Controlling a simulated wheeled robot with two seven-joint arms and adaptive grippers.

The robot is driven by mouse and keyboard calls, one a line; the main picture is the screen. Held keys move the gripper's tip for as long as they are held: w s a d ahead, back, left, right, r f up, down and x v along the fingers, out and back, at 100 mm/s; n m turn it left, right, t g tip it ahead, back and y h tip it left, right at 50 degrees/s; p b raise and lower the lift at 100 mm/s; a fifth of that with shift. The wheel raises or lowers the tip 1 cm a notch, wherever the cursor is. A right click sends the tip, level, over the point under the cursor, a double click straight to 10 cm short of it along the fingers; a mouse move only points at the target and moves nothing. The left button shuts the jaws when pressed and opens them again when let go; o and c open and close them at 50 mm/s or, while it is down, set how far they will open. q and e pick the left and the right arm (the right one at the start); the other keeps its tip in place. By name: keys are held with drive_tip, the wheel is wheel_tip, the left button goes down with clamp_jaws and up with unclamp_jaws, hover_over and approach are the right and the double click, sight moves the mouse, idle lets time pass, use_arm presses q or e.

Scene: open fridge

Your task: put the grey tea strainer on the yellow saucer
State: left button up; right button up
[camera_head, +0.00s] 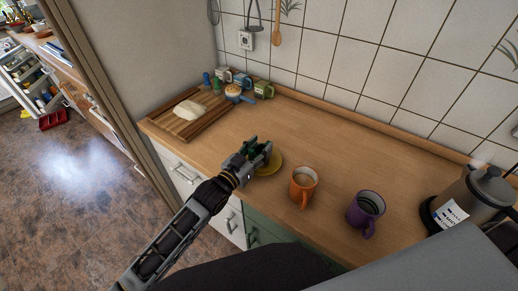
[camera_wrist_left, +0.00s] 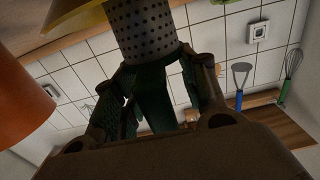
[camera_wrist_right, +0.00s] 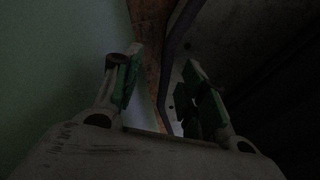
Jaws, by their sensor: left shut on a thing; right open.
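The yellow saucer (camera_head: 273,165) lies on the wooden counter, partly hidden by my left gripper (camera_head: 260,152). In the left wrist view, my left gripper (camera_wrist_left: 158,68) is shut on the grey tea strainer (camera_wrist_left: 148,28), a perforated metal cylinder between the fingertips. The yellow saucer (camera_wrist_left: 72,22) shows right beside the strainer there; I cannot tell whether they touch. In the head view the strainer is hidden by the gripper. My right gripper (camera_wrist_right: 163,88) is open and empty in a dark spot beside a green surface; it is not visible in the head view.
A cutting board (camera_head: 182,125) with dough and several small cups stand at the back left. The counter behind the saucer is clear.

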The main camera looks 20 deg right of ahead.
sight(250, 158)
use_arm(q)
drive_tip(key=shift+f, duration=0.2)
use_arm(e)
drive_tip(key=shift+w, duration=0.35)
use_arm(q)
drive_tip(key=o, duration=1.3)
use_arm(e)
drive_tip(key=shift+w, duration=0.2)
use_arm(q)
drive_tip(key=shift+r, duration=0.1)
drive_tip(key=shift+a, duration=0.1)
use_arm(e)
drive_tip(key=shift+s, duration=0.1)
use_arm(q)
drive_tip(key=shift+v, duration=0.9)
drive_tip(key=v, duration=0.7)
drive_tip(key=shift+b, duration=0.3)
drive_tip(key=shift+v, duration=1.55)
use_arm(e)
drive_tip(key=shift+w+d+f, duration=0.3)
drive_tip(key=shift+d, duration=0.1)
drive_tip(key=shift+s, duration=0.15)
